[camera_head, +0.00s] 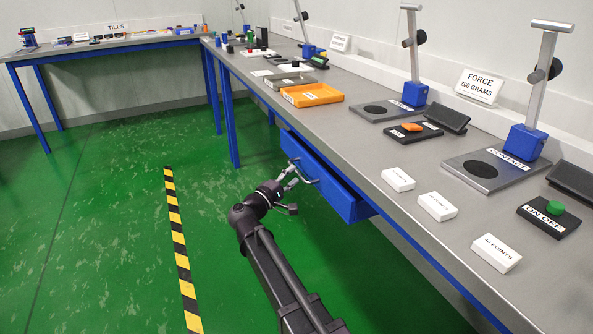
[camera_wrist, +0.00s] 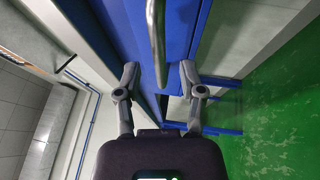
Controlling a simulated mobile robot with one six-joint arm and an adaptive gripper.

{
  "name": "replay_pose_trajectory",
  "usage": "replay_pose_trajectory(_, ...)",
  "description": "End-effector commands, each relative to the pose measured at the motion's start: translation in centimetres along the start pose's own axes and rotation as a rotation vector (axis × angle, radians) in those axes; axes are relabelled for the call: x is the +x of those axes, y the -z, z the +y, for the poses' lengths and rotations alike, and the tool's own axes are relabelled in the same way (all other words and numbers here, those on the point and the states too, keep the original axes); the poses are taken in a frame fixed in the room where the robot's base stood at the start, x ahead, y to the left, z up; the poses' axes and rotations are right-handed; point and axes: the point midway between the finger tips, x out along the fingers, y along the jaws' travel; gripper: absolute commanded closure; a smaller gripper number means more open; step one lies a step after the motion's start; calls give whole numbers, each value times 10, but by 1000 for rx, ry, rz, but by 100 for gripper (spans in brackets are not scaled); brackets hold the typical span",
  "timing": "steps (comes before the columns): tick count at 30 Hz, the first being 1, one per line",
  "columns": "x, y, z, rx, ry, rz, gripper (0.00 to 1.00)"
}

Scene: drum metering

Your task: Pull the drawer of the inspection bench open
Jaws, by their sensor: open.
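The blue drawer (camera_head: 335,187) hangs under the front edge of the inspection bench (camera_head: 362,117). Its front seems to stand out a little from the bench, but I cannot tell how far. A metal bar handle (camera_head: 303,171) is on the drawer front. My gripper (camera_head: 290,182) is at the handle, its jaws open. In the wrist view, the handle (camera_wrist: 155,45) runs down between the two spread fingers of my gripper (camera_wrist: 159,75), with a gap visible on each side. The blue drawer front (camera_wrist: 178,30) lies behind it. I cannot see any finger touching the bar.
An orange tray (camera_head: 312,95), gauge stands and white label blocks (camera_head: 437,206) sit on the bench top. A blue bench leg (camera_head: 229,120) stands beyond the drawer. Green floor with a yellow-black stripe (camera_head: 178,240) is clear to the left.

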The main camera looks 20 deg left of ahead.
Motion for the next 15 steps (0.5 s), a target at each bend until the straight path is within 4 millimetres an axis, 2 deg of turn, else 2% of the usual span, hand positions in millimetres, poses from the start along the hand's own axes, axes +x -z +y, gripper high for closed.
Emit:
replay_pose_trajectory(6,20,0,0,0,0,0,49)
replay_pose_trajectory(15,24,0,0,1,0,0,49)
